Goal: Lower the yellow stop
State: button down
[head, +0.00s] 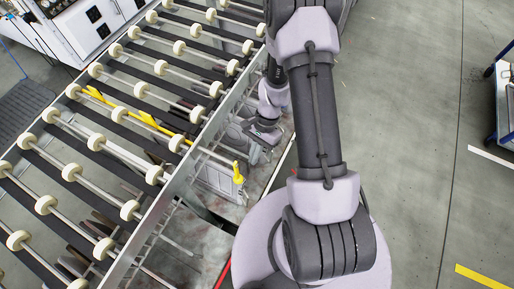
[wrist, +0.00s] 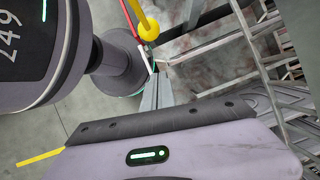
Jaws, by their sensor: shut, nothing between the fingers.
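The yellow stop (head: 135,110) is a long yellow bar lying between the conveyor rollers in the head view. I cannot tell its exact height against the rollers. A yellow handle with a round knob (head: 238,178) sits outside the conveyor's near side rail. In the wrist view the yellow knob (wrist: 148,29) is at the top, just beyond my fingertips, on a yellow rod. My gripper (wrist: 155,75) is shut and empty, its fingers pointing toward the knob, apart from it in the picture. In the head view my gripper (head: 264,133) is beside the rail, above and right of the handle.
The roller conveyor (head: 150,215) with its metal side rail fills the left. Metal frame bars (wrist: 235,45) stand close to the right of my fingers. A white machine (head: 85,25) is at the top left. A blue cart (head: 503,95) is at the right edge; open floor lies between.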

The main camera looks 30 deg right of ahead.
jog(key=shift+s+a+f+b, duration=0.1)
jog(key=shift+s+a+b, duration=0.2)
jog(key=shift+a, duration=0.4)
jog(key=shift+s+a+f+b, duration=0.15)
jog(key=shift+s+a, duration=0.2)
jog(key=shift+a, duration=0.3)
jog(key=shift+s+a+r+b, duration=0.1)
jog(key=shift+s+a+b, duration=0.2)
jog(key=shift+a, duration=0.4)
jog(key=shift+s+a+f, duration=0.1)
jog(key=shift+s+f, duration=0.05)
jog(key=s+a+r+g+y+p, duration=0.1)
jog(key=s+a+r+g+y, duration=0.2)
jog(key=s+a+g+y, duration=0.3)
jog(key=shift+s+a+r+y, duration=0.2)
jog(key=shift+s+a+y, duration=0.35)
jog(key=shift+a+y, duration=1.05)
jog(key=shift+a+h, duration=0.3)
jog(key=shift+a, duration=0.05)
